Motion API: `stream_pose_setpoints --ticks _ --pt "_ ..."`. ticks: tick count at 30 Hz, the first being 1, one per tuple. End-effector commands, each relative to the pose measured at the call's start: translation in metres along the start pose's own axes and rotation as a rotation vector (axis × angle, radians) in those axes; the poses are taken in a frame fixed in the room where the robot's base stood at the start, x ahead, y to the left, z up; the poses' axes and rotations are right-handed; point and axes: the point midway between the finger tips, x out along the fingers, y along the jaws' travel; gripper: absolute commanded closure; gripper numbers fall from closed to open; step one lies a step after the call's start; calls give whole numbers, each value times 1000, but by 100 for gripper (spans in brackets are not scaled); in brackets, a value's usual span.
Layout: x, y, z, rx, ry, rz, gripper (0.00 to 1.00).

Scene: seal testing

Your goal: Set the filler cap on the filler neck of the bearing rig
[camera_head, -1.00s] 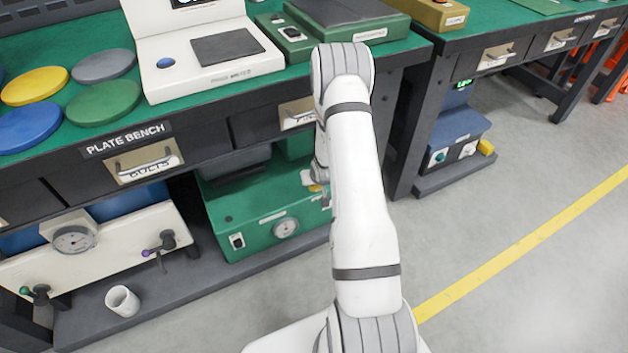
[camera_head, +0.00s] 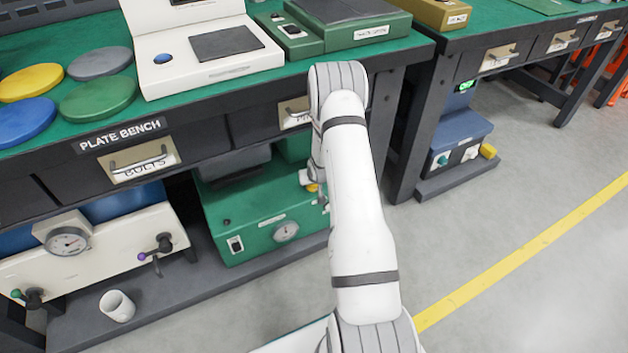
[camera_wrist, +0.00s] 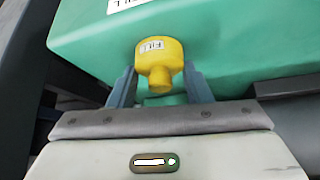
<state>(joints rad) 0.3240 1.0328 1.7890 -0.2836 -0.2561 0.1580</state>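The filler cap (camera_wrist: 158,58) is yellow, with a round top marked FILL and a narrower stem. In the wrist view it sits between the two fingers of my gripper (camera_wrist: 160,84), which appear shut on its sides. The bearing rig (camera_wrist: 235,40) is the green body right behind the cap, with a partly cut-off white label at its top. In the head view the rig (camera_head: 262,208) stands on the low shelf, and a bit of yellow (camera_head: 312,187) shows beside my arm at its right end. The filler neck cannot be made out; whether the cap touches it cannot be told.
The plate bench (camera_head: 200,125) overhangs the rig, with drawers along its front. A cream unit with a gauge (camera_head: 68,241) and a white cup (camera_head: 117,306) are at left on the shelf. A blue device (camera_head: 460,140) stands at right. The floor at right is clear.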

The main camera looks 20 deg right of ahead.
Motion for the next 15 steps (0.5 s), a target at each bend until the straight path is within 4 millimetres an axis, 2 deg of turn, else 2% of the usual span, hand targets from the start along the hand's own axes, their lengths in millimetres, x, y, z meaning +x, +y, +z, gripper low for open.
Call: stream_pose_setpoints --ticks 1,8,15 --pt "0 0 0 0 0 0 52" --pt "0 0 0 1 0 0 34" --pt "-1 1 0 1 0 1 34"
